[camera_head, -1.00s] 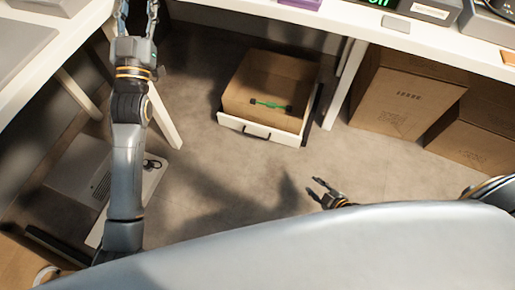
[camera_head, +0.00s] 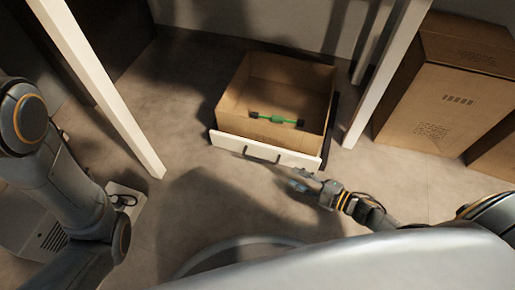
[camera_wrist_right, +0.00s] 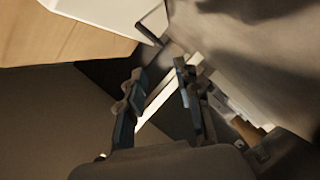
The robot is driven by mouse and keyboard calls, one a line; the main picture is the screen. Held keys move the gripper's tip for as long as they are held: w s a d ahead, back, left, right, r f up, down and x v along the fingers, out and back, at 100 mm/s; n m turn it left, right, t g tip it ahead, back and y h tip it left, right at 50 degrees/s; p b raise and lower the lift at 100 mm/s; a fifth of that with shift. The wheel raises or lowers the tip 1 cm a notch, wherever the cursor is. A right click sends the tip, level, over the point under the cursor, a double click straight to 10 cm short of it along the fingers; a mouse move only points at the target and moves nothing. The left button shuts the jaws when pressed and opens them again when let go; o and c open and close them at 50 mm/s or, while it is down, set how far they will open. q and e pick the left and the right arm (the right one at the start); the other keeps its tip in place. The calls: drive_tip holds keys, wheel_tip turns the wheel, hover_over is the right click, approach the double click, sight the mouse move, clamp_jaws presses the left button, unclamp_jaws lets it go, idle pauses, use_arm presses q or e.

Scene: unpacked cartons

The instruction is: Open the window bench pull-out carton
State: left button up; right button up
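The pull-out carton (camera_head: 228,101) is a brown open-topped box with a white front panel and a dark bar handle (camera_head: 262,154). It stands low near the floor in the middle of the head view, with its inside visible from above. My right gripper (camera_head: 292,178) is just in front of the panel, a little right of the handle. In the right wrist view its two fingers (camera_wrist_right: 158,72) are apart with nothing between them. I cannot tell whether a finger touches the handle. My left arm shows at the left of the head view, but its gripper is out of view.
A green bar with black ends (camera_head: 277,118) lies in the carton. White table legs stand left (camera_head: 98,90) and right (camera_head: 385,75) of it. Closed brown cartons (camera_head: 440,95) stand at the right. The floor (camera_head: 180,205) in front is mostly clear.

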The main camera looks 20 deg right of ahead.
sight(267, 162)
drive_tip(key=b+x, duration=0.6)
drive_tip(key=x, duration=0.6)
drive_tip(key=shift+w+a+f+b, duration=0.1)
drive_tip(key=shift+w+b, duration=0.2)
drive_tip(key=shift+w, duration=0.05)
drive_tip(key=shift+x, duration=0.75)
clamp_jaws()
